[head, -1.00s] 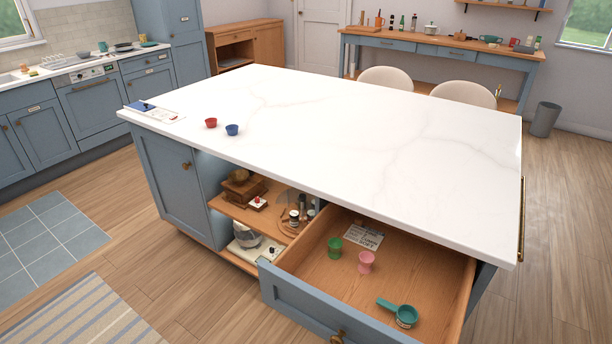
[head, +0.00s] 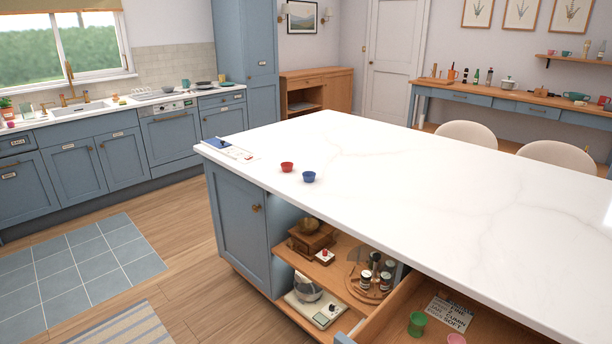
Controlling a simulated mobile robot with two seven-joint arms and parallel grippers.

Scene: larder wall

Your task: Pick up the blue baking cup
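The blue baking cup (head: 309,177) stands on the white island top (head: 420,190), near its front edge towards the left end. A red baking cup (head: 287,167) stands just to its left, apart from it. Neither of my grippers shows in the head view, so nothing is seen touching the cups.
A card or booklet (head: 228,149) lies at the island's left corner. Below is an open shelf (head: 345,290) with jars, a grinder and a scale. An open drawer at the lower right holds a green cup (head: 417,323) and a pink cup (head: 456,339). Most of the island top is clear.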

